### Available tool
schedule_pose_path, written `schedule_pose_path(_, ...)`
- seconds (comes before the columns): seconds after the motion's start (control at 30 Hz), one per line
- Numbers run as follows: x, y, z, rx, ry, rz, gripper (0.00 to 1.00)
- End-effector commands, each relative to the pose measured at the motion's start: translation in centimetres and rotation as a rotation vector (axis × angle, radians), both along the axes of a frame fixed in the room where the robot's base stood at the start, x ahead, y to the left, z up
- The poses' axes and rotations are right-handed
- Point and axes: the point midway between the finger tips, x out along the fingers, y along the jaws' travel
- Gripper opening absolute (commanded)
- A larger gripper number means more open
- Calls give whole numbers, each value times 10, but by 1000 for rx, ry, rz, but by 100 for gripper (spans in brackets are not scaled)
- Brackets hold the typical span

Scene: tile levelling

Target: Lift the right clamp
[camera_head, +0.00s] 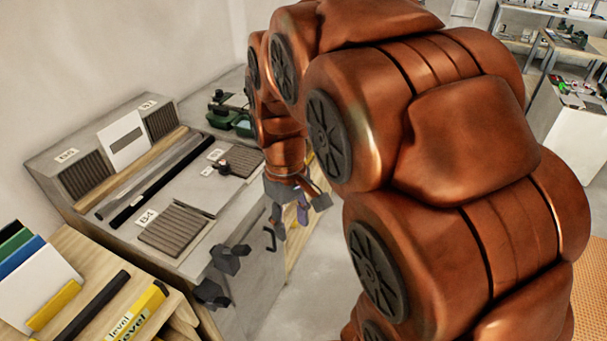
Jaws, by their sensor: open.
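Two dark clamp-like pieces sit at the front edge of the grey bench: an upper right one (229,259) and a lower left one (212,293). I cannot tell for certain that these are the clamps. My gripper (299,209) hangs at the end of my copper arm, to the right of and above both pieces in the picture, beside the bench front. Its grey fingers are apart. A small purplish shape shows between or behind them, and I cannot tell what it is. My arm hides much of the right side.
The grey bench (190,187) carries dark ribbed tiles (172,231), a black bar (155,186) and a small black knob (223,167). Green-and-black items (243,124) stand at its far end. A yellow level (137,313) lies on the wooden surface at lower left. Floor shows right of the bench.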

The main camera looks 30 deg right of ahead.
Motion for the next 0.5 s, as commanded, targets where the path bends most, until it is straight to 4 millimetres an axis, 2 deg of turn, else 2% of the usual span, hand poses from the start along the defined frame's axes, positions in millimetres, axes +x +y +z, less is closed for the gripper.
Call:
schedule_pose_path(0.03, 16, -10, 1, -1, -3, 10, 46)
schedule_pose_path(0.1, 36, -22, 1, -1, -9, 34, 46)
schedule_pose_path(0.3, 91, -60, -4, -1, -32, 115, 46)
schedule_pose_path(0.5, 141, -101, -17, 1, -48, 208, 46)
